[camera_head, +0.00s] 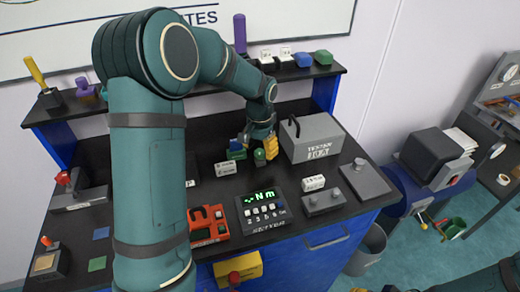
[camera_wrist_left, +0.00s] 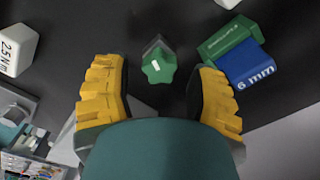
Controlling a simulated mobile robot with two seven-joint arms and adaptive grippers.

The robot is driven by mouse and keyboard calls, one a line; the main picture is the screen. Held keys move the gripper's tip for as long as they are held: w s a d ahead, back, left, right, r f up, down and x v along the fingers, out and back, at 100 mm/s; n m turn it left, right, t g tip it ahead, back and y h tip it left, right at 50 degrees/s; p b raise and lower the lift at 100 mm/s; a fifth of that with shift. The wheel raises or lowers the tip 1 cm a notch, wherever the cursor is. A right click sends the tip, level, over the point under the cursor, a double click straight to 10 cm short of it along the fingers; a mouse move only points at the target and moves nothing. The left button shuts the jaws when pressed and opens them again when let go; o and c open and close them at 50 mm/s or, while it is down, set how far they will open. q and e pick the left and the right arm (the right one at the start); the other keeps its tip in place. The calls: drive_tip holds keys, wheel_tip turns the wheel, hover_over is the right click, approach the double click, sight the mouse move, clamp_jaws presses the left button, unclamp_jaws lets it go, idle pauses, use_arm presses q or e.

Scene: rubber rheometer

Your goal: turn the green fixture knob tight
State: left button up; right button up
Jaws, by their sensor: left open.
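The green fixture knob (camera_wrist_left: 158,66) has a lobed rim and a white mark on top. It sits on a dark grey fixture (camera_wrist_left: 157,46) on the black bench top. In the wrist view it lies between the yellow fingers of my left gripper (camera_wrist_left: 160,82), with a gap on each side. In the head view my left gripper (camera_head: 259,146) is low over the bench, and the knob (camera_head: 259,155) shows small and partly hidden by a finger. My right gripper is out of view.
A green block and a blue "6 mm" block (camera_wrist_left: 248,66) lie close by the right finger. A white "2.5 Nm" block (camera_wrist_left: 17,50) lies at the left. The grey tester box (camera_head: 311,137) stands right of the gripper. A torque display (camera_head: 262,207) stands in front.

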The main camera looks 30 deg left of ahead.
use_arm(q)
drive_tip(key=n, duration=0.5)
drive_tip(key=shift+p, duration=0.4)
drive_tip(key=shift+o, duration=0.2)
clamp_jaws()
drive_tip(key=m, duration=0.4)
drive_tip(key=shift+m, duration=0.3)
drive_tip(key=m, duration=0.4)
drive_tip(key=shift+p, duration=0.4)
